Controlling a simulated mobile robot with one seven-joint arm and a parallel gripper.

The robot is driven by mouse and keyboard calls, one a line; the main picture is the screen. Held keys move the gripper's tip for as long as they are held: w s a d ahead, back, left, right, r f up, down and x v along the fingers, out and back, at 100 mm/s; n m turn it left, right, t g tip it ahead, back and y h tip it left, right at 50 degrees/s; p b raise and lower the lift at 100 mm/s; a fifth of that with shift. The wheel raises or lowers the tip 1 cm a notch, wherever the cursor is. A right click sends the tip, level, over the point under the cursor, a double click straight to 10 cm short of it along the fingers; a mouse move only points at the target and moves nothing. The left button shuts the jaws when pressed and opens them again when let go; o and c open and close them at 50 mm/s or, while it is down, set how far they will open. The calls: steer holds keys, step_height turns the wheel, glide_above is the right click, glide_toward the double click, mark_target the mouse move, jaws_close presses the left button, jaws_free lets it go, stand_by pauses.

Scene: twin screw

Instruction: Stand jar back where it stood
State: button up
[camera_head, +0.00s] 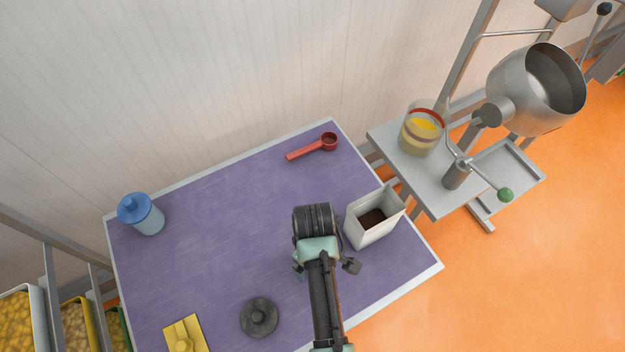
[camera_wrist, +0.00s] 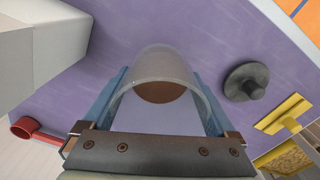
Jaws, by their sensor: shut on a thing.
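A clear, open jar (camera_wrist: 165,66) with something brown inside shows in the wrist view. My gripper (camera_wrist: 162,78) is shut on it, with one blue finger on each side. In the head view my own arm hides the jar and nearly all of the gripper. I cannot tell whether the jar touches the table. A dark round lid with a knob (camera_head: 259,316) lies on the purple table (camera_head: 225,245), near its front edge; it also shows at the right of the wrist view (camera_wrist: 246,82).
A white open box (camera_head: 372,232) with dark brown contents stands right of my arm. A red scoop (camera_head: 312,147) lies at the back. A blue-lidded jar (camera_head: 142,214) stands at the left, a yellow knobbed piece (camera_head: 186,335) at the front. The middle left of the table is clear.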

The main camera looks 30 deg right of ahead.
steer(key=shift+f, duration=2.05)
steer(key=shift+f, duration=0.2)
steer(key=o, duration=1.4)
steer(key=shift+c, duration=0.2)
steer(key=shift+r, duration=0.15)
